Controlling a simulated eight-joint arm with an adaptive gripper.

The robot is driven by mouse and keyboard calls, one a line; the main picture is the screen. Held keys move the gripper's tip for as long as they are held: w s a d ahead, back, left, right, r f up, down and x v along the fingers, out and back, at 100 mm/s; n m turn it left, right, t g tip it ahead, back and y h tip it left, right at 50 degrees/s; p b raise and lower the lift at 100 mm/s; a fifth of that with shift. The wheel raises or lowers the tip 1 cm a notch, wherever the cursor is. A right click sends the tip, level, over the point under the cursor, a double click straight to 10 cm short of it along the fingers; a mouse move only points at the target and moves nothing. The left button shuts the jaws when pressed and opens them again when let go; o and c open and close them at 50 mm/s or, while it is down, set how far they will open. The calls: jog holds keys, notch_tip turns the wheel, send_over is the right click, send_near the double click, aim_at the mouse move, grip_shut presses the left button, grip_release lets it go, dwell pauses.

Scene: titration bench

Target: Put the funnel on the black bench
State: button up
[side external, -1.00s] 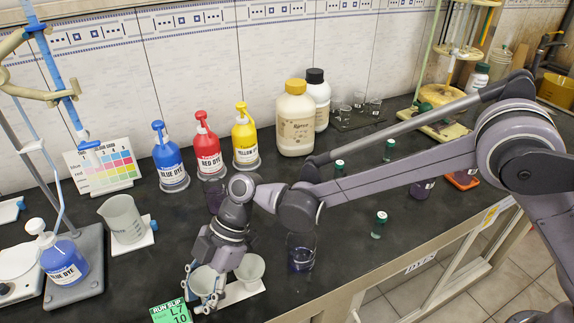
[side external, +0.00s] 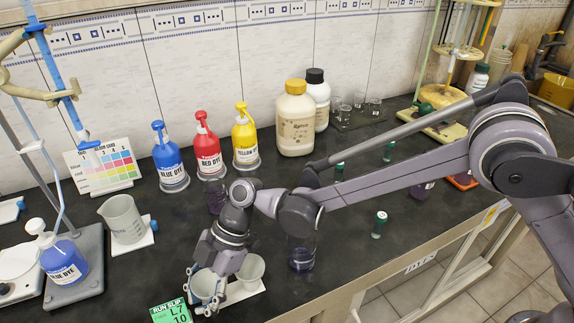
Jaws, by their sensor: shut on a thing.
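My gripper (side external: 207,298) is low over the front of the black bench (side external: 340,235), with its fingers around a pale, translucent cup-shaped thing (side external: 203,283). The fingers hide part of it, and I cannot tell for sure whether it is the funnel or whether it touches the bench. A similar pale cup (side external: 251,269) stands just to its right on a white tile (side external: 243,294). I see no other clear funnel shape.
A green run slip (side external: 171,312) is just left of my gripper. A grey beaker (side external: 122,219) stands at the left. Blue (side external: 170,163), red (side external: 208,155) and yellow (side external: 245,148) dye bottles stand behind. A dark-filled beaker (side external: 301,257) is right. Bench between slip and left beaker is bare.

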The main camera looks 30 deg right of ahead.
jog(key=o, duration=1.2)
jog(key=w+d+r+m+t, duration=0.35)
jog(key=d+r+m, duration=0.25)
jog(key=d+r, duration=0.95)
jog(key=s+d+m+t+h, duration=0.2)
jog(key=d+m, duration=0.3)
jog(key=d, duration=0.5)
jog(key=s+d+f+m+t+h, duration=0.1)
jog(key=s+d+m, duration=0.4)
jog(key=d, duration=0.6)
jog(key=s+d+f+m+t+h, duration=0.1)
jog(key=s+d+m+t+h, duration=0.2)
jog(key=d+m, duration=0.3)
jog(key=shift+s+d+f+t+h, duration=0.1)
jog(key=shift+s+d+h, duration=0.1)
jog(key=shift+d, duration=0.7)
jog(key=shift+s+d+r+t+h, duration=0.1)
jog(key=shift+d+t+h, duration=0.1)
jog(key=shift+d, duration=0.7)
jog(key=shift+s+d+f+t+h, duration=0.1)
jog(key=shift+d+h, duration=0.1)
jog(key=shift+d, duration=0.7)
